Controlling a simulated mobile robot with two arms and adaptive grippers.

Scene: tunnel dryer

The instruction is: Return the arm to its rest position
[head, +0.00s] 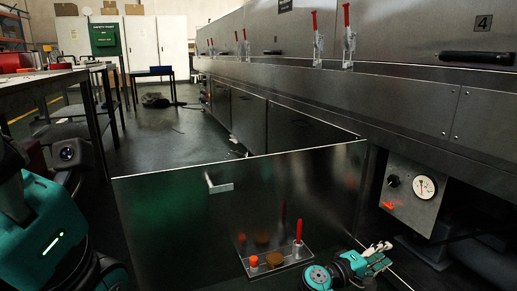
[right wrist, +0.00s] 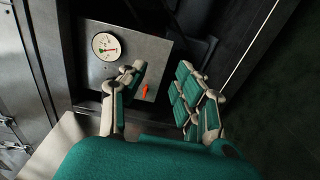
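My right gripper (head: 380,257) is at the bottom right of the head view, in front of the dryer's lower side. In the right wrist view its two teal-padded fingers (right wrist: 162,78) are apart with nothing between them. Behind them is a steel control panel (right wrist: 125,38) with a round white gauge (right wrist: 106,46) and a small orange-red lever (right wrist: 146,90). The gripper looks clear of the lever. My left arm is at the left edge of the head view; its gripper does not show.
An open steel door (head: 170,205) stands across the front, near my right arm. A red-handled clamp (head: 298,238) and orange knob (head: 254,262) are at its bottom. The dryer (head: 380,95) runs along the right. A table (head: 30,78) stands left; the floor (head: 170,125) beyond is mostly clear.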

